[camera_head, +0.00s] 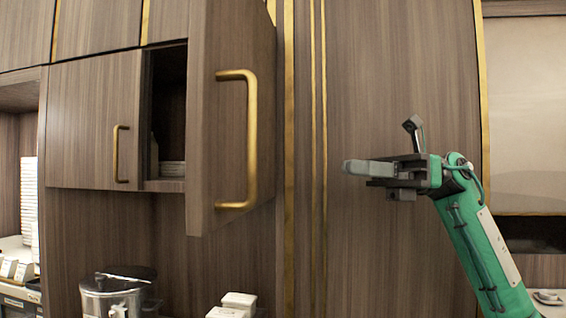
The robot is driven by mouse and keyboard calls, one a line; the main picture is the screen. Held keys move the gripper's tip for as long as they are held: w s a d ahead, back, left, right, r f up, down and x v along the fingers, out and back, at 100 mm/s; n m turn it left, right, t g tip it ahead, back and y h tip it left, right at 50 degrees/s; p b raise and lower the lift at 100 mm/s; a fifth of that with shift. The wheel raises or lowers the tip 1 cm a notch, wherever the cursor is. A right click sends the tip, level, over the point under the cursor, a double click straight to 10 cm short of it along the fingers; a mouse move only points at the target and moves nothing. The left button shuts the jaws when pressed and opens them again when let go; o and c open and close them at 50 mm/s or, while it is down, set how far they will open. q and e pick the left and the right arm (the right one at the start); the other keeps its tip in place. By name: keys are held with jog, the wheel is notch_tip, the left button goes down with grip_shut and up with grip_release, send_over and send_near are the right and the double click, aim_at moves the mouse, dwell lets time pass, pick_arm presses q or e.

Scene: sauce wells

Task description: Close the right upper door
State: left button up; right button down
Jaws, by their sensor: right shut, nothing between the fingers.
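The right upper door (228,115) is a brown wood-grain panel with a long brass handle (252,140). It stands open, swung out toward me, and the dark cabinet opening (168,105) shows to its left. My right gripper (352,167) is shut and empty. It is to the right of the door, apart from it, with its fingers pointing left. The door hides part of the cabinet's inside. My left gripper is not in view.
The left upper door (95,120) is closed. Below are a metal pot (118,292) and white boxes (235,302). A wood wall panel with brass strips (318,120) stands behind my right arm.

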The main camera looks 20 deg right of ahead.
jog(key=s+a+h+p, duration=0.1)
jog(key=s+a+p, duration=0.1)
jog(key=a+p, duration=0.5)
jog(key=shift+s+a+r+n, duration=0.15)
jog(key=shift+a+r+n, duration=0.15)
jog(key=shift+a, duration=2.7)
